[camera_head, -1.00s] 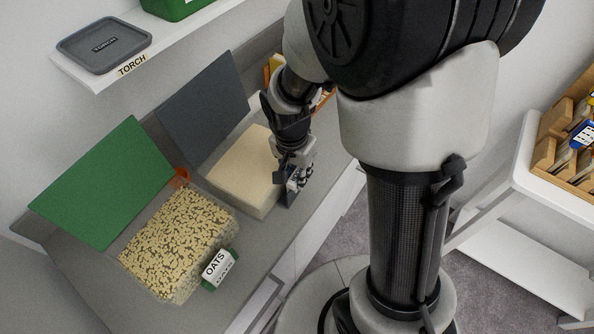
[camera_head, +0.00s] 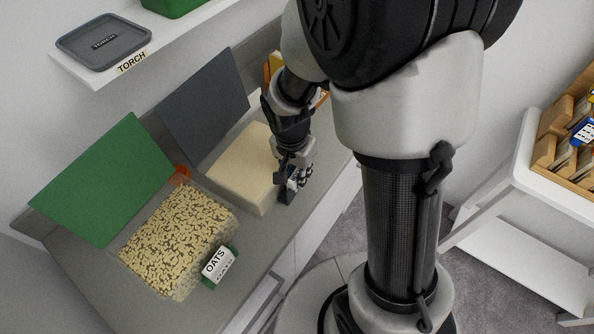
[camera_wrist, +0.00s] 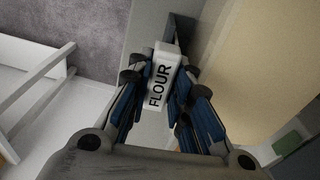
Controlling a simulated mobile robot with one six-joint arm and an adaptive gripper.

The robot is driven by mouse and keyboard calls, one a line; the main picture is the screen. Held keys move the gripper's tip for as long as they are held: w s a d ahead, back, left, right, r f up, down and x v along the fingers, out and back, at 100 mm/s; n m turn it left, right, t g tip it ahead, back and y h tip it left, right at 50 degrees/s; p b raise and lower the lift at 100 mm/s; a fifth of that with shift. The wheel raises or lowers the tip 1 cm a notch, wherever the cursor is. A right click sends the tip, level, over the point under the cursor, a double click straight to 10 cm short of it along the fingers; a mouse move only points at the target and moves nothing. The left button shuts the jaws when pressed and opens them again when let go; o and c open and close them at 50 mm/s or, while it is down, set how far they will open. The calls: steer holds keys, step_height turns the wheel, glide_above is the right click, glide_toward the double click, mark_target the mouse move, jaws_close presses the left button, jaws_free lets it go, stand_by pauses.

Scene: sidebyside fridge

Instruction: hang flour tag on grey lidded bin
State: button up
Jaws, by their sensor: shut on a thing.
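The grey lidded bin stands on the counter with its dark grey lid (camera_head: 204,104) raised and a pale cream filling (camera_head: 246,166) inside. My gripper (camera_head: 291,186) is at the bin's front right side in the head view. The white flour tag (camera_wrist: 161,84), lettered FLOUR, shows between the two fingers of my gripper (camera_wrist: 158,98) in the wrist view, and they are shut on it. A dark piece (camera_wrist: 181,32) lies just beyond the tag, close to the bin's pale side. I cannot tell whether the tag touches the bin's rim.
A clear bin of oats (camera_head: 177,240) with a green lid (camera_head: 104,180) and an OATS tag (camera_head: 219,264) stands at the left. A white table with a wooden rack (camera_head: 566,145) stands at the right.

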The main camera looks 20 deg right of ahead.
steer(key=shift+f, duration=0.1)
steer(key=o, duration=0.9)
steer(key=shift+o, duration=0.5)
step_height(320, 180, up, 12)
steer(key=a, duration=0.1)
steer(key=shift+s, duration=0.3)
